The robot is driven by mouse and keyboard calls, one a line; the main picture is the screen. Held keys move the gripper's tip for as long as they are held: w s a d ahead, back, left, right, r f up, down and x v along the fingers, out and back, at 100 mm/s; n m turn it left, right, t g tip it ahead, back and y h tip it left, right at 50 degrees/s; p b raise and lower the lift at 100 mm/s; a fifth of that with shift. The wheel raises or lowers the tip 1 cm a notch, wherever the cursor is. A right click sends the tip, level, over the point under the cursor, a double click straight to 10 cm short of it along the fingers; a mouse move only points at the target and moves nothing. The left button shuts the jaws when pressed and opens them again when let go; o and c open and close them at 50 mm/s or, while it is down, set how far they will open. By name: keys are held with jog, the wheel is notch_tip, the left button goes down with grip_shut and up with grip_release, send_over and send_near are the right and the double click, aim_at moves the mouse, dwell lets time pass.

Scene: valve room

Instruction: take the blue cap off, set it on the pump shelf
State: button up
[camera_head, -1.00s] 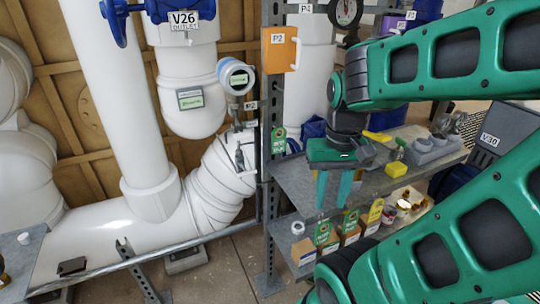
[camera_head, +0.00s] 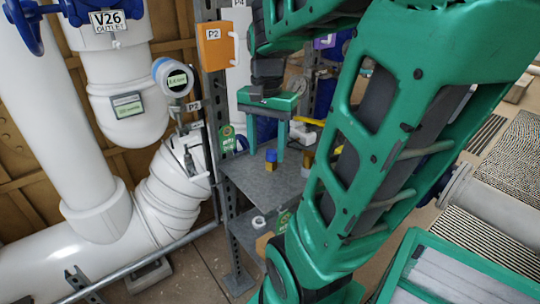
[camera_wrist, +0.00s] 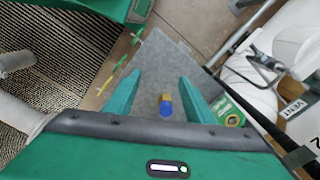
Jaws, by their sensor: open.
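The blue cap (camera_head: 271,154) sits upright on a short brass-coloured piece (camera_head: 271,165) on the grey metal shelf (camera_head: 260,183). My gripper (camera_head: 266,155) points down over the shelf, with its two green fingers apart. In the head view the cap shows between the fingers. In the wrist view my gripper (camera_wrist: 160,78) is open, and the blue cap (camera_wrist: 166,110) with the brass piece (camera_wrist: 165,98) lies in the gap, clear of both fingers. I cannot tell the exact height of the fingertips above the shelf.
A metal post (camera_head: 213,120) with the orange P2 box (camera_head: 215,46) stands left of the shelf. A green tag (camera_head: 227,138) hangs beside it. White pipes (camera_head: 95,215) fill the left. My arm hides the shelf's right side.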

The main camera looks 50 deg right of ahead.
jog(key=w+d+r+m, duration=0.3)
jog(key=w+d+m, duration=0.3)
jog(key=d+m, duration=0.25)
send_over(270, 152)
jog(key=f, duration=0.6)
jog(key=shift+s, duration=0.25)
jog(key=shift+w+d+f, duration=0.1)
jog(key=shift+w+f, duration=0.05)
jog(key=shift+f, duration=1.15)
jog(key=shift+w+f, duration=0.1)
jog(key=shift+f, duration=1.15)
jog(key=c, duration=1)
